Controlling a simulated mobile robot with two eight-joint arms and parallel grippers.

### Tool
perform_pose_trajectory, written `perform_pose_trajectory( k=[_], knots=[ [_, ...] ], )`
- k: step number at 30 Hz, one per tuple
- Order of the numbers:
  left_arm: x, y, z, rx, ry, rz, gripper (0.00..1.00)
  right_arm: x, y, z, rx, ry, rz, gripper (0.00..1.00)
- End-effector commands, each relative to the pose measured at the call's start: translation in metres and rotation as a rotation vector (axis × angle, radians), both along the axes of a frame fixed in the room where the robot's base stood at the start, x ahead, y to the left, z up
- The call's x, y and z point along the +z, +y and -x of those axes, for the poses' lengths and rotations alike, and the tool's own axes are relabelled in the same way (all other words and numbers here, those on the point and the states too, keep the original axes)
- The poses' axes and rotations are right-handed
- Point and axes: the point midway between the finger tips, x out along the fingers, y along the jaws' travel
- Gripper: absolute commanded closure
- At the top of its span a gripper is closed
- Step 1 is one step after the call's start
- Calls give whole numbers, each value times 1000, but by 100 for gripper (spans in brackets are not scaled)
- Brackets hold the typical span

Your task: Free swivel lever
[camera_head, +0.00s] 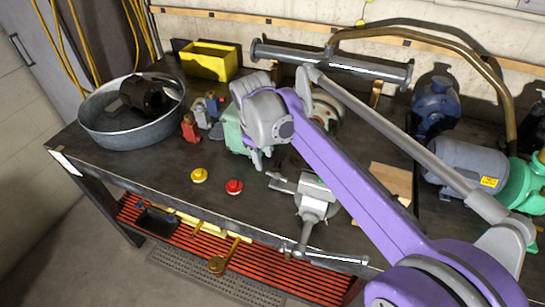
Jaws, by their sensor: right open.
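A grey bench vise (316,192) stands at the front edge of the bench, with a long bar handle (325,258) at its front. A short grey lever-like part (281,183) sticks out at its left. I cannot tell for certain which part is the swivel lever. My right arm, purple and grey, reaches in from the lower right over the vise. My right gripper (262,158) is open, beyond and left of the vise, in front of a mint-green machine (234,132) that it partly hides. I see nothing between its fingers. My left gripper is out of view.
A metal tub (108,136) holding a dark motor stands at the left. A yellow bin (208,62) is behind. Yellow (199,175) and red (234,187) knobs lie on open bench top (165,185). Motors (466,165) crowd the right. A red slatted shelf (265,270) is below.

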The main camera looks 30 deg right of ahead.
Motion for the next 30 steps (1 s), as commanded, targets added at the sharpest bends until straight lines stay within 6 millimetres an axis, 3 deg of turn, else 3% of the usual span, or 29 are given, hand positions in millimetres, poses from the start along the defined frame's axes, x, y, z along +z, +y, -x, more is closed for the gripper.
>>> perform_pose_trajectory(
  k=[3, 8, 21, 30],
  knots=[
    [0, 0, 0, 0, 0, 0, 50, 4, -6, -14, 35, 32, 15, 54],
    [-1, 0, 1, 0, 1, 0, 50, -3, -9, -19, 47, 42, 20, 54],
    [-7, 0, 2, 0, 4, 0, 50, -79, -21, -26, 44, 40, 19, 54],
    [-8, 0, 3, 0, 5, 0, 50, -101, -25, -28, 45, 40, 19, 54]
  ],
)
